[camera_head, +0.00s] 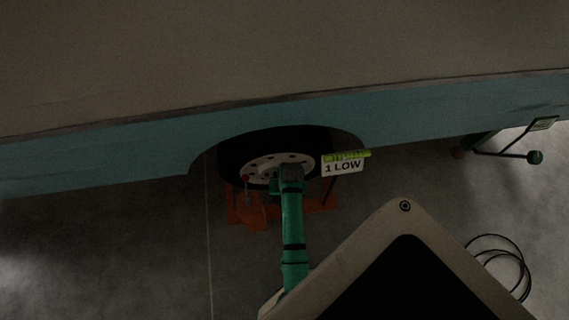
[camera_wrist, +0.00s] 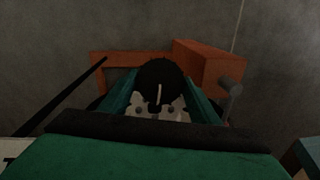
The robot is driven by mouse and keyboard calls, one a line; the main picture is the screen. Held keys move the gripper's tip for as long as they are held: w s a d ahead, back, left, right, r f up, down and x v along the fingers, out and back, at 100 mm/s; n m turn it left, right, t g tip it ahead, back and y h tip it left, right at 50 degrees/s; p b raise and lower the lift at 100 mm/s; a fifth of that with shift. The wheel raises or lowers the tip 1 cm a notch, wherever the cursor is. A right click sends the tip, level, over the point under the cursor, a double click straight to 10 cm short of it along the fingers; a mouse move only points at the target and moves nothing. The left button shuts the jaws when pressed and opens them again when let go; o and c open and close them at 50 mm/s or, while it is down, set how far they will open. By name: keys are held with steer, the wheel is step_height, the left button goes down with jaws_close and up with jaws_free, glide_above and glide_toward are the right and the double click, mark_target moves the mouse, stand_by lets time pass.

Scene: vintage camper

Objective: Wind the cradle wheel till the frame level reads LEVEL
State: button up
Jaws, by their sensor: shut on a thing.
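The frame level (camera_head: 343,165) hangs at the camper's teal skirt, right of the wheel arch. Its plate reads "1 LOW" under a yellow-green strip. The orange cradle (camera_head: 250,210) sits on the floor under the camper's tyre (camera_head: 232,150) and shows in the wrist view (camera_wrist: 205,65). In the wrist view a round black wheel (camera_wrist: 158,72) with a pale mark lies between my fingers; I take it for the cradle wheel. My gripper (camera_wrist: 160,92) is shut on it. In the head view my green arm hides this grip.
The camper's skirt (camera_head: 80,165) overhangs the work area. A grey pin (camera_wrist: 229,98) stands beside the cradle block. A green-and-black stand (camera_head: 505,150) is at right, and a black cable loop (camera_head: 505,265) lies on the floor. The floor at left is clear.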

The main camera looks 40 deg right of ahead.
steer(key=m+t+y, duration=0.1)
steer(key=m, duration=0.1)
steer(key=m+t, duration=0.1)
steer(key=m, duration=0.2)
steer(key=shift+d+y, duration=0.2)
steer(key=shift+y, duration=0.2)
steer(key=m+t, duration=0.1)
steer(key=m, duration=0.2)
steer(key=m+t, duration=0.2)
steer(key=shift+s+d+m+y, duration=0.1)
steer(key=shift+s+m+y, duration=0.1)
steer(key=shift+m+y, duration=0.15)
steer(key=shift+t, duration=0.3)
steer(key=shift+s, duration=0.1)
steer(key=o, duration=1)
steer(key=shift+f, duration=0.1)
steer(key=shift+s, duration=0.1)
